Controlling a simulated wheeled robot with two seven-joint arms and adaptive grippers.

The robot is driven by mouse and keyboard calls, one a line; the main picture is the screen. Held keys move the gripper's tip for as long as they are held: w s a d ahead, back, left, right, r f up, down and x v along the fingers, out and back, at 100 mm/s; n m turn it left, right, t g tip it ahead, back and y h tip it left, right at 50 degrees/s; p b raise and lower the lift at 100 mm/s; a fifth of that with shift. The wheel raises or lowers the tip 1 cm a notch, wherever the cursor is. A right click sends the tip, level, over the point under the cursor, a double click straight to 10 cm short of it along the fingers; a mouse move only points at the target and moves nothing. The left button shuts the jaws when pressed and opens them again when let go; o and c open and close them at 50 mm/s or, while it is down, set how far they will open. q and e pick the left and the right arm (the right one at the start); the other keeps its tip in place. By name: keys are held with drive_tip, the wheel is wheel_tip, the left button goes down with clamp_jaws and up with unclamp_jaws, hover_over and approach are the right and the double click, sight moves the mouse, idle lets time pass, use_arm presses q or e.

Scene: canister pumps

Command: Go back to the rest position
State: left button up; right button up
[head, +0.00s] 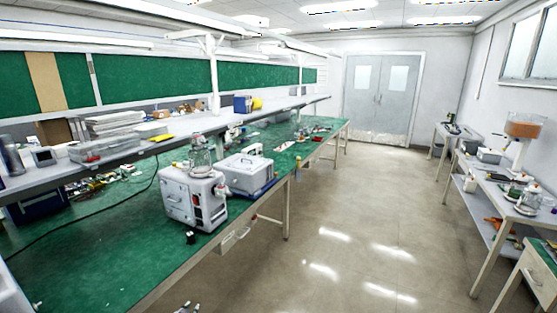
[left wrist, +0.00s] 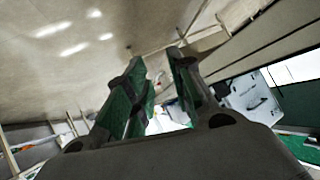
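My left gripper (left wrist: 157,62) is open in the left wrist view, its two green-padded fingers apart, with nothing seen held between them. Small tips at the bottom edge of the head view seem to belong to it. My right gripper is not in view. In the head view, a white pump unit (head: 188,197) stands upright near the front edge of the green workbench (head: 120,262). A clear glass canister (head: 200,160) sits on top of it. A white lidded box (head: 250,172) stands right behind it.
A shelf (head: 40,185) with boxes and papers runs above the bench. A small black object (head: 190,238) lies before the pump unit. Side tables on the right hold an orange-filled container (head: 523,130) and glassware (head: 522,197). The floor (head: 345,220) between is clear.

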use_arm(q)
drive_tip(key=s+d+f+g, duration=0.2)
drive_tip(key=s+f+g, duration=0.1)
drive_tip(key=s+f, duration=1)
drive_tip(key=s+d+f+g, duration=0.2)
drive_tip(key=s+f, duration=0.9)
drive_tip(key=s, duration=0.5)
drive_tip(key=s+d+f+g, duration=0.1)
drive_tip(key=s+f, duration=0.2)
drive_tip(key=s, duration=0.7)
drive_tip(key=s+d+f+g, duration=0.2)
drive_tip(key=s+f, duration=0.1)
drive_tip(key=s, duration=0.8)
drive_tip(key=s+d+f+g, duration=0.2)
drive_tip(key=s+f, duration=0.1)
drive_tip(key=s, duration=0.7)
drive_tip(key=shift+s+f+h, duration=0.2)
drive_tip(key=shift+s+h, duration=0.2)
drive_tip(key=shift+o, duration=0.2)
